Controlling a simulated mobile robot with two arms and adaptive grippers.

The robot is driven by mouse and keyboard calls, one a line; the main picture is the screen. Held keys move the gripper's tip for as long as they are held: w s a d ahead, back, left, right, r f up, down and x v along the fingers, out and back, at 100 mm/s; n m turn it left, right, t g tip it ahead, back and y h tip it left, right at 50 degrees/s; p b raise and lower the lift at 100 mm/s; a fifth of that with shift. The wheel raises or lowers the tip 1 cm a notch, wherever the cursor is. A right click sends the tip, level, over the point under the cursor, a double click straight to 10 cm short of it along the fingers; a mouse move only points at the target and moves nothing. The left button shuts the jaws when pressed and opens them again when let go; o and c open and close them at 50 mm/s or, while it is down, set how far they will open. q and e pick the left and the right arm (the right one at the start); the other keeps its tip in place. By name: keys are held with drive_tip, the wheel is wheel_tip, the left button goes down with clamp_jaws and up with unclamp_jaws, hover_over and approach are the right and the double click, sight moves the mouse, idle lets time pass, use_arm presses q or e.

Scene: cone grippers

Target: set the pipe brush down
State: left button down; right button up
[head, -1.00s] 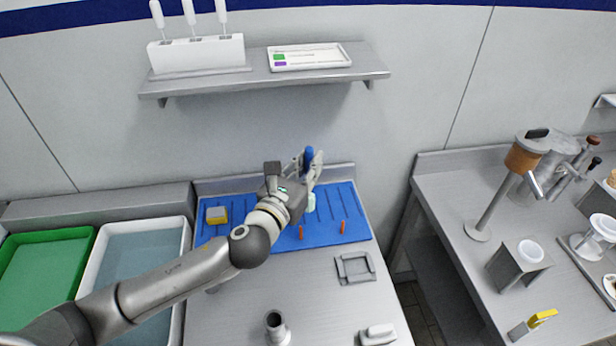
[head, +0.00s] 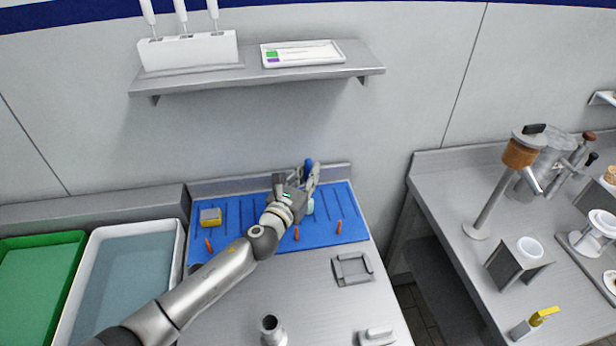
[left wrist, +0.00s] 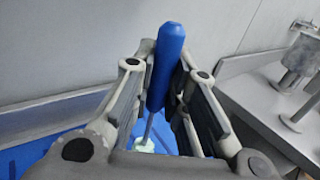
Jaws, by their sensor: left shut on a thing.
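The pipe brush has a blue handle (left wrist: 166,62), a thin metal stem and a pale green head (left wrist: 146,146). My left gripper (head: 308,178) is shut on the blue handle, which stands near upright between its fingers. The handle also shows in the head view (head: 308,165). The pale head hangs over the back part of a ribbed blue mat (head: 345,205); I cannot tell if it touches the mat. The lower stem is mostly hidden by the gripper in the head view. My right gripper is not in view.
A yellow and grey sponge (head: 210,217) and several orange pegs (head: 296,234) are on the mat. A square metal frame (head: 352,269) and a metal fitting (head: 271,328) stand in front. Water-filled tubs (head: 178,240) are at left. A wall shelf (head: 250,78) hangs above.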

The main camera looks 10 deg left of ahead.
use_arm(q)
drive_tip(key=shift+f, duration=0.2)
drive_tip(key=c, duration=1.4)
unclamp_jaws()
drive_tip(key=shift+r, duration=0.1)
drive_tip(key=shift+c, duration=0.2)
drive_tip(key=shift+r, duration=0.25)
drive_tip(key=b+v, duration=0.1)
drive_tip(key=v, duration=1.1)
drive_tip(key=shift+b, duration=0.3)
